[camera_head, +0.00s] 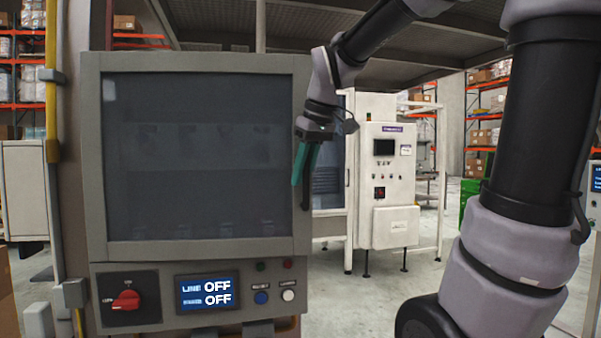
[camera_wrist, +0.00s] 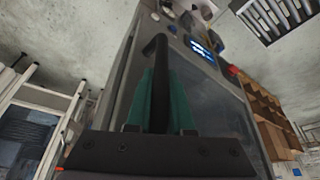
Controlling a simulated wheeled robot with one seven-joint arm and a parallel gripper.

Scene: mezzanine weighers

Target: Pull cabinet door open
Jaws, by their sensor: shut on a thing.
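The cabinet door (camera_head: 200,150) is a grey frame around a large dark window, and it appears closed in the head view. Its window also shows in the wrist view (camera_wrist: 205,105). A dark vertical handle (camera_head: 306,190) stands along the door's right edge, and it shows as a black bar in the wrist view (camera_wrist: 158,85). My gripper (camera_head: 304,178) has teal fingers and comes from the upper right. In the wrist view my gripper (camera_wrist: 160,100) is shut on the handle, with a finger on each side of the bar.
Below the door is a panel with a red rotary switch (camera_head: 127,299), a blue display (camera_head: 206,292) reading OFF twice, and buttons. A white machine (camera_head: 390,185) stands behind to the right. Open floor (camera_head: 335,290) lies right of the cabinet. Shelving (camera_head: 484,130) stands at the far right.

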